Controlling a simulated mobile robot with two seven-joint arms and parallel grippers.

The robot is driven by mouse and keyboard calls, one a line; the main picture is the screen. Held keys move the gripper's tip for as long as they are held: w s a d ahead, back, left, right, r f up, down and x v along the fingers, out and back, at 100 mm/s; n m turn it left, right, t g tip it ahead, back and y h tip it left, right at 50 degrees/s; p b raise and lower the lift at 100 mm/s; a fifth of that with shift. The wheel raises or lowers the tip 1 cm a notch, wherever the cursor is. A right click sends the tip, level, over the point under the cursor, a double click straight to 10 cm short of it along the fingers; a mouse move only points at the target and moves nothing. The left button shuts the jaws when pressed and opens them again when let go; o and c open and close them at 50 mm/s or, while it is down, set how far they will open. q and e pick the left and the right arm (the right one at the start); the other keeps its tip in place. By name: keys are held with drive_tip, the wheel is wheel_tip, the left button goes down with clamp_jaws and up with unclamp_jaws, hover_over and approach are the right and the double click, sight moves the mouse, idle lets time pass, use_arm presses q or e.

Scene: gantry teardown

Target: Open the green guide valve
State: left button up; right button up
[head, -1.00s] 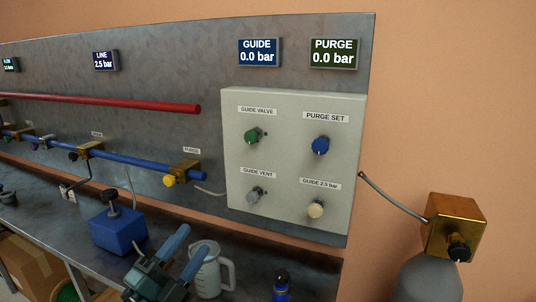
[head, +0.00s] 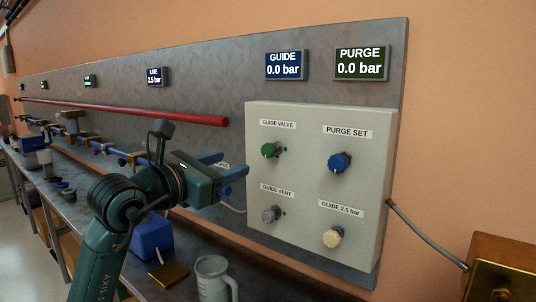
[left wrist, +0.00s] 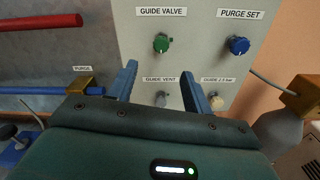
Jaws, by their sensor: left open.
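The green guide valve knob (head: 270,150) sits under the "GUIDE VALVE" label at the upper left of the pale control panel (head: 302,225). It also shows in the left wrist view (left wrist: 161,43), beyond and above my fingertips. My left gripper (head: 236,172) is open and empty, in front of the panel's left edge and left of the green knob, not touching it. In the left wrist view its two blue fingers (left wrist: 160,82) point toward the panel, with the grey guide vent knob (left wrist: 161,99) between them. My right gripper is not in view.
A blue purge set knob (head: 339,162) and a cream knob (head: 333,238) are on the panel's right side. The guide display (head: 286,66) and purge display (head: 361,63) read 0.0 bar. A red pipe (head: 150,112) runs left. A jug (head: 213,278) stands below.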

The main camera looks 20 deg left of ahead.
sight(266, 152)
use_arm(q)
drive_tip(key=p+x, duration=0.1)
drive_tip(key=x, duration=0.9)
drive_tip(key=shift+w+d+p, duration=0.2)
drive_tip(key=shift+w+p, duration=0.15)
drive_tip(key=shift+p, duration=0.05)
drive_tip(key=shift+w+d+f, duration=0.1)
drive_tip(key=shift+w+d, duration=0.05)
drive_tip(key=shift+w, duration=0.25)
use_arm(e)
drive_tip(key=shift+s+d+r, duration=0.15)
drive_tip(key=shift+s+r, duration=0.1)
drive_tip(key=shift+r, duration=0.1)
use_arm(q)
drive_tip(key=c, duration=1)
drive_tip(key=shift+o, duration=0.2)
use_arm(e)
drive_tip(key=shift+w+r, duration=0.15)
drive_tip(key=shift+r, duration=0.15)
